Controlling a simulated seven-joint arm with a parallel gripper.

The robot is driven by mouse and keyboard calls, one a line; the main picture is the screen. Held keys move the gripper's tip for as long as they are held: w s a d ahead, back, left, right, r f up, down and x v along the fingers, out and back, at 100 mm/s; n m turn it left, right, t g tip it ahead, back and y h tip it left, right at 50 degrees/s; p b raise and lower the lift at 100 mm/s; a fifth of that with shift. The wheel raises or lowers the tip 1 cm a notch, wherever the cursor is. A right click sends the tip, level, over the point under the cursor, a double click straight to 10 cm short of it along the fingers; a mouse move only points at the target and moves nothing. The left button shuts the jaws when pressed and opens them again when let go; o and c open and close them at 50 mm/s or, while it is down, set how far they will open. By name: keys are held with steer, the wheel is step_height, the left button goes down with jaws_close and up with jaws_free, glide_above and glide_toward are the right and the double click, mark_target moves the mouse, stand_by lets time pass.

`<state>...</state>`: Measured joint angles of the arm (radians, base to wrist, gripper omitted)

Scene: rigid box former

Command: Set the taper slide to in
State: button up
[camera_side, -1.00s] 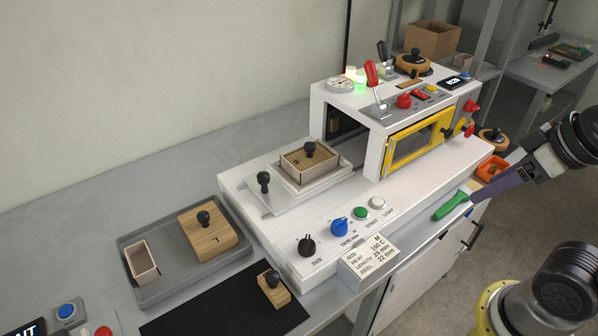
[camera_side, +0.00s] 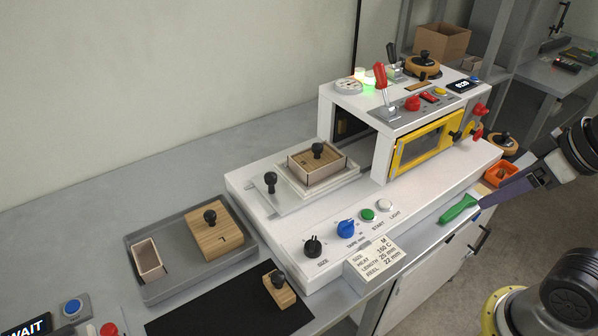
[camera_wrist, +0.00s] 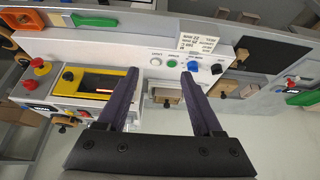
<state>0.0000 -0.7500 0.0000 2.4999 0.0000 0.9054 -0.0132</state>
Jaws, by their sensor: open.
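The slide, a pale flat plate (camera_side: 293,197) with an upright black knob (camera_side: 270,181), sticks out to the left of the white machine's opening. It carries a thin-walled box (camera_side: 331,174) around a wooden block (camera_side: 319,156) with a black knob. In the wrist view the box and block (camera_wrist: 165,95) show partly between my fingers, some way beyond them. My gripper (camera_side: 490,198) is at the right, in front of the machine and well apart from the slide. In the wrist view my gripper (camera_wrist: 157,73) has its purple fingers spread and empty.
A green-handled tool (camera_side: 459,208) lies along the front edge, close to my fingers. The panel has a black size knob (camera_side: 313,246), blue knob (camera_side: 346,229) and green start button (camera_side: 368,215). A yellow-framed window (camera_side: 428,146) faces front. A grey tray (camera_side: 180,285) stands left.

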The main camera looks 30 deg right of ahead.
steer(key=w+r+n, duration=0.2)
steer(key=w+r, duration=0.2)
steer(key=r, duration=0.3)
steer(key=w+r+n, duration=0.1)
steer(key=w+r, duration=0.2)
steer(key=r, duration=0.4)
steer(key=w+a+r+n+g, duration=0.1)
steer(key=w+a+r, duration=0.1)
steer(key=w+r, duration=0.25)
steer(key=n+g, duration=0.5)
glide_above(270, 173)
step_height(270, 173, down, 20)
step_height(270, 173, down, 13)
steer(key=shift+s+f, duration=0.1)
